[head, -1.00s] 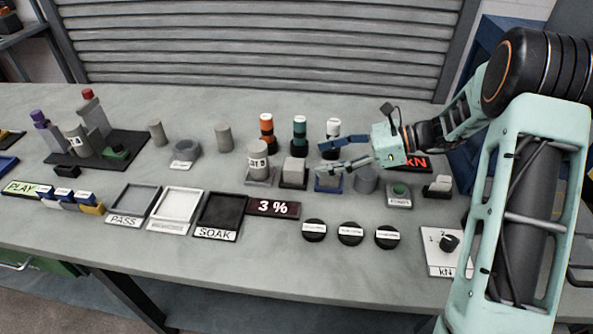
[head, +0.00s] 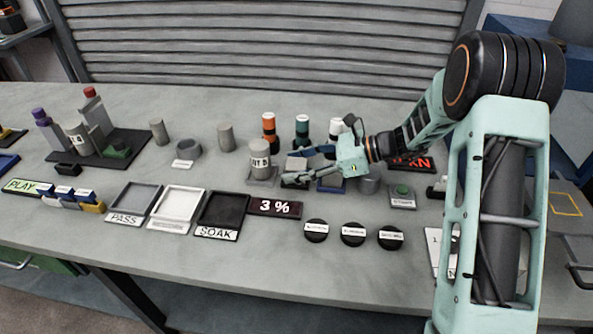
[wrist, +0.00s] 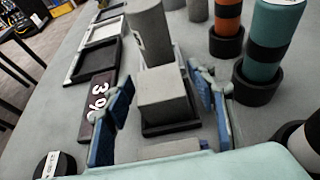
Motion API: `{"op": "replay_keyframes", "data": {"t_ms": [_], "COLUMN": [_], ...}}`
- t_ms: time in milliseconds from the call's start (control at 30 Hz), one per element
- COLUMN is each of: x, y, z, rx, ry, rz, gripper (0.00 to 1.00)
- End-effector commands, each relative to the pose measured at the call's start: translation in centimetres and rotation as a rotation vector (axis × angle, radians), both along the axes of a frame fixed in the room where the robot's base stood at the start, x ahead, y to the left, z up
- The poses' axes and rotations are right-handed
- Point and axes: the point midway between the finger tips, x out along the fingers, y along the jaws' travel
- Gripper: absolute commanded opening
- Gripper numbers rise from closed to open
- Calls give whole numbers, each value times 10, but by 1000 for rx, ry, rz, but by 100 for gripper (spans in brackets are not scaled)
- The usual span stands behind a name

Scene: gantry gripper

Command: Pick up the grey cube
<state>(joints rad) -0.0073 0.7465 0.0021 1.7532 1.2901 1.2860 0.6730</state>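The grey cube (wrist: 165,100) sits on a small black base (wrist: 172,128) in the middle of the wrist view. My gripper (wrist: 160,82) is open, with one blue-padded finger on the left of the cube and one on the right. A gap shows between the cube and each finger. In the head view, my gripper (head: 288,169) reaches in from the right at the cube, whose lower part is hidden behind the fingers.
A grey labelled cylinder (head: 260,155) stands just left of the cube. Orange (head: 269,124), teal (head: 302,128) and white-topped bottles stand behind. A "3 %" display (head: 274,208), trays and black discs (head: 353,233) lie in front. Bare bench shows at front left.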

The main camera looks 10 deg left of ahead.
Motion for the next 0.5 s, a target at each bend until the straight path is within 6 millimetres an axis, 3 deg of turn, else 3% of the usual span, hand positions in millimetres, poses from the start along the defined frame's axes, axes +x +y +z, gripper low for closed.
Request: {"op": "replay_keyframes", "data": {"t_ms": [67,400,500], "x": [0,0,0], "y": [0,0,0], "z": [0,0,1], "rx": [0,0,2], "ry": [0,-1,-1], "rz": [0,0,0], "gripper": [40,3,2]}}
